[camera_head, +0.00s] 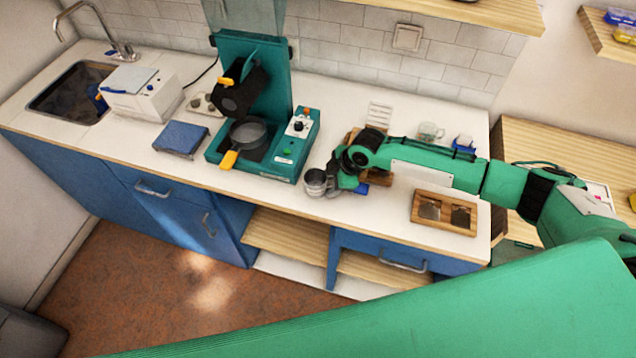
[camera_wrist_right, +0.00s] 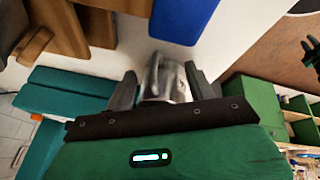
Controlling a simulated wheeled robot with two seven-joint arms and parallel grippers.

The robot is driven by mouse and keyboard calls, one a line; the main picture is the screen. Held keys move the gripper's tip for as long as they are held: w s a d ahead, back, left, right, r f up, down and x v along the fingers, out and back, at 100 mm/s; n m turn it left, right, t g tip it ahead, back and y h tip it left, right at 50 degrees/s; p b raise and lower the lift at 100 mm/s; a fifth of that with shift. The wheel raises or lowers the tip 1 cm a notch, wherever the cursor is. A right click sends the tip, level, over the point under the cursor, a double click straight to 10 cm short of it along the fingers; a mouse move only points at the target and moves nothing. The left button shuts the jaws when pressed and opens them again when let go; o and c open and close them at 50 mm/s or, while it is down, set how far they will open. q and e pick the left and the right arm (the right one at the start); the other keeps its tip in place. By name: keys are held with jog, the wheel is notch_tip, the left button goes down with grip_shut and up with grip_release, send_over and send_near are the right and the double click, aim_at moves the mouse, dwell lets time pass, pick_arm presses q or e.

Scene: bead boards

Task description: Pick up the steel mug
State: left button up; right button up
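The steel mug (camera_head: 315,183) stands upright near the front edge of the white counter, right of the green coffee-machine-like unit. In the right wrist view the mug (camera_wrist_right: 166,80) lies between the two fingers, its handle toward the left finger. My right gripper (camera_head: 336,184) is beside the mug on its right in the head view. In the wrist view its fingers (camera_wrist_right: 162,88) are spread on both sides of the mug; a narrow gap shows at the left finger, and contact at the right one is unclear. A small dark claw at the wrist view's right edge may be my left gripper (camera_wrist_right: 312,50).
The green appliance (camera_head: 290,140) holds a dark pan with a yellow handle. A blue pad (camera_head: 181,138) and a white box (camera_head: 143,92) lie further left. A wooden tray (camera_head: 443,212) is on the right, with a glass cup (camera_head: 430,131) behind.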

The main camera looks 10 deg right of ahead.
grip_shut()
